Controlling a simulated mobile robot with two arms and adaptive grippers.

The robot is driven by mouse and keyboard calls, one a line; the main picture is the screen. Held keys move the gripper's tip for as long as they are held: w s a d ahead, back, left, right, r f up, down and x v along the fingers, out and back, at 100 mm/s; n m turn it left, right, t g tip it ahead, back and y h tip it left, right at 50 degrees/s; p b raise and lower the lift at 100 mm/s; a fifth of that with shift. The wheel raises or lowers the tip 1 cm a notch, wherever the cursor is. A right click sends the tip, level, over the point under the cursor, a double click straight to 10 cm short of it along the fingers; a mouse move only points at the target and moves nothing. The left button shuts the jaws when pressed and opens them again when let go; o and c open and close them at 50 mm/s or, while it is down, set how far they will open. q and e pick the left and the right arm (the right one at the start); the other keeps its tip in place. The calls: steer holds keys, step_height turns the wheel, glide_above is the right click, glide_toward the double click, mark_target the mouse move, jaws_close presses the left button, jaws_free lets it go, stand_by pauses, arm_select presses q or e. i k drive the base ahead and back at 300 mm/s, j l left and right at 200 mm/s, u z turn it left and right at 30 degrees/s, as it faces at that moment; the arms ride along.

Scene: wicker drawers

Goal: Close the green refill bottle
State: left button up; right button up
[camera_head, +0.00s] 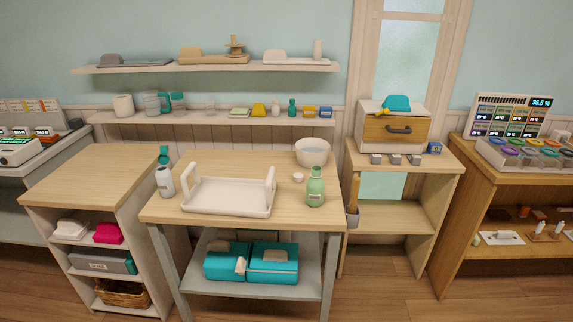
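The green refill bottle (315,188) stands upright at the right side of the middle wooden table (225,161). It is pale green with a lighter label on its lower front; its narrow neck points up, and whether a cap is on it is too small to tell. A small round white item (298,178), like a cap, lies on the table just left of the bottle, apart from it. Neither of my grippers shows in the head view.
A white two-handled tray (227,211) fills the table's front middle, left of the bottle. A white bowl (313,152) stands behind the bottle, and a white pump bottle (165,181) at the left.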

mark_target(315, 185)
steer(key=i+l+u, duration=0.1)
steer(key=i, duration=0.35)
steer(key=i+l+u, duration=0.15)
steer(key=i, duration=0.3)
steer(key=i+l+u, duration=0.1)
steer(key=i+l, duration=0.25)
steer(key=i+j, duration=0.05)
steer(key=i, duration=0.05)
